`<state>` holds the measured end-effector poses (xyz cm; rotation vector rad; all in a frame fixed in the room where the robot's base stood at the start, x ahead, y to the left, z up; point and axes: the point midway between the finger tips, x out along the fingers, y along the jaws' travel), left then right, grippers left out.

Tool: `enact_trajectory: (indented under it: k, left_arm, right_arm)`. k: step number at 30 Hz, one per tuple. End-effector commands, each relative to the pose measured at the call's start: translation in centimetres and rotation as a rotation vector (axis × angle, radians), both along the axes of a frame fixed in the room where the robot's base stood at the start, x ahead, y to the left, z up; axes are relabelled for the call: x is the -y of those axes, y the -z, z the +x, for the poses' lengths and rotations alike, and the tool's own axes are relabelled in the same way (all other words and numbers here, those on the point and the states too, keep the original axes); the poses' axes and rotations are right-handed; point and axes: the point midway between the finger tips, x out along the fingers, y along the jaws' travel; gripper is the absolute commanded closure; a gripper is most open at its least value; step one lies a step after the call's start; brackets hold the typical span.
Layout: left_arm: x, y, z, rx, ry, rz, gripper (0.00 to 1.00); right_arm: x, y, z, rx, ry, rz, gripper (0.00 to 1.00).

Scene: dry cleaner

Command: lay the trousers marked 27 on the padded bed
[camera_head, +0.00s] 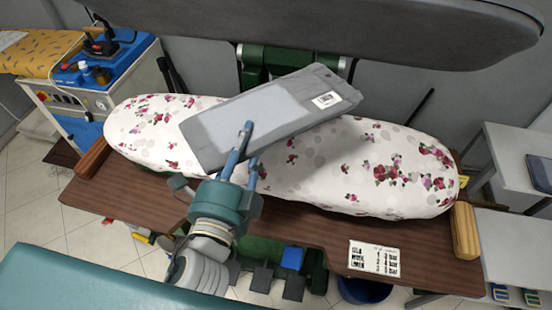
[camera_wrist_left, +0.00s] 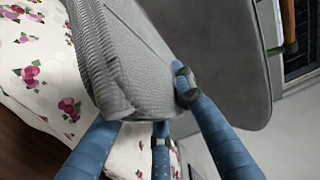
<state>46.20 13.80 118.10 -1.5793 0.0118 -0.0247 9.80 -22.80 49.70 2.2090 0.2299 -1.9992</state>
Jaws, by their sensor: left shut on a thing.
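Folded grey trousers (camera_head: 270,115) with a small white tag (camera_head: 326,100) are held over the middle of the flowered padded bed (camera_head: 400,170). The mark on the tag is too small to read. My left gripper (camera_head: 243,150) is shut on the near edge of the trousers. In the left wrist view the grey cloth (camera_wrist_left: 125,60) sits between the blue fingers, with the flowered bed (camera_wrist_left: 35,70) beside it. The trousers look tilted over the bed; I cannot tell if they touch it. My right gripper is not in view.
The grey upper press plate (camera_head: 350,25) is raised above the back of the bed. A brown wooden table (camera_head: 300,225) surrounds the bed, with a printed sheet (camera_head: 374,258) and wooden blocks (camera_head: 466,230). An iron (camera_head: 100,40) stands on a blue and white unit at left.

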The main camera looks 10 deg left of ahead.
Motion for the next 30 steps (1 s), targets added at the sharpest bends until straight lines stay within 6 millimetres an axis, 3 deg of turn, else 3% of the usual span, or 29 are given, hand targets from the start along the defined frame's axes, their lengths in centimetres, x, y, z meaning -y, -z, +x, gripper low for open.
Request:
enact_trajectory:
  k: [2,9,18,25,30]
  left_arm:
    - [0.4,0.2,0.3,0.0,0.009,0.003,1.0]
    - [0.5,6.6,0.3,-0.006,0.01,0.006,1.0]
    - [0.5,13.8,0.3,-0.002,0.011,0.006,1.0]
    - [0.5,15.5,0.3,-0.001,0.012,0.005,1.0]
    - [0.5,18.2,0.3,-0.002,0.013,0.008,1.0]
  right_arm:
    - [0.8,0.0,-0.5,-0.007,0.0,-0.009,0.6]
    - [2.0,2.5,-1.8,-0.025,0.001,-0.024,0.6]
    - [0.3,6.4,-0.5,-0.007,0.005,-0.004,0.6]
    - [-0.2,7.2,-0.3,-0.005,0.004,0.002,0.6]
    - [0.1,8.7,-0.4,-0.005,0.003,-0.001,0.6]
